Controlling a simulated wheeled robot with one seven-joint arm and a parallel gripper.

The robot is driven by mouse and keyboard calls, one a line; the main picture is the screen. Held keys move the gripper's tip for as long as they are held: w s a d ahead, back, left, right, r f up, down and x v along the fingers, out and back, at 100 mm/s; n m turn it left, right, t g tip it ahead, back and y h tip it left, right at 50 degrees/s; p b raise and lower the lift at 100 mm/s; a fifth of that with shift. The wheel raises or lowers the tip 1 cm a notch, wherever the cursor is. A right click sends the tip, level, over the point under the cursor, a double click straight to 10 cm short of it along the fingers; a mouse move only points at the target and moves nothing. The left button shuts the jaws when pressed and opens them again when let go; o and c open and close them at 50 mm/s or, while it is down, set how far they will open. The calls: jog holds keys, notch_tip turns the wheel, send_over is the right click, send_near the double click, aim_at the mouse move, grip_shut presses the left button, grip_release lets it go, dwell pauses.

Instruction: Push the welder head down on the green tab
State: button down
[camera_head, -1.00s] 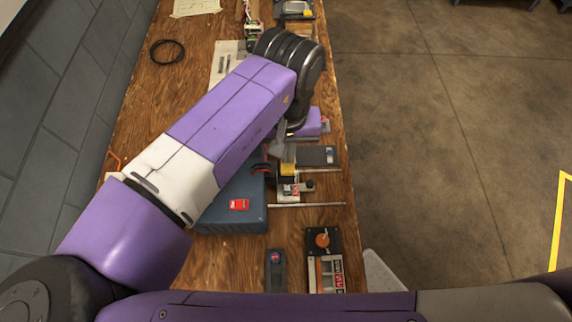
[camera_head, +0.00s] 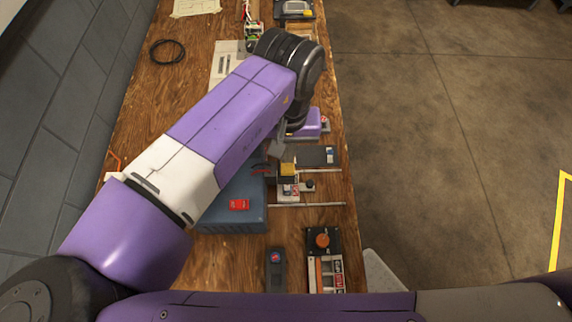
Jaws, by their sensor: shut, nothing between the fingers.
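A small device with a yellow-topped head (camera_head: 289,170), a white and red labelled body and a dark knob sits right of the blue box; it looks like the welder. My gripper (camera_head: 277,151) shows only as a small grey part below my dark wrist, just above and left of the yellow head. It looks shut and holds nothing. Whether it touches the head, I cannot tell. The green tab cannot be made out; the head or my arm may hide it.
A blue box (camera_head: 236,218) with a red label stands left of the device, partly under my arm. A dark flat block (camera_head: 316,155) and a purple block (camera_head: 309,124) lie beyond. A black-and-orange unit (camera_head: 323,240) stands nearer. Metal rods cross the bench's right edge.

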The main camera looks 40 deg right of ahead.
jog(key=shift+f+b, duration=0.6)
jog(key=shift+f, duration=1)
notch_tip(320, 180, up, 6)
jog(key=p, duration=0.6)
dwell(0.4)
dwell(0.4)
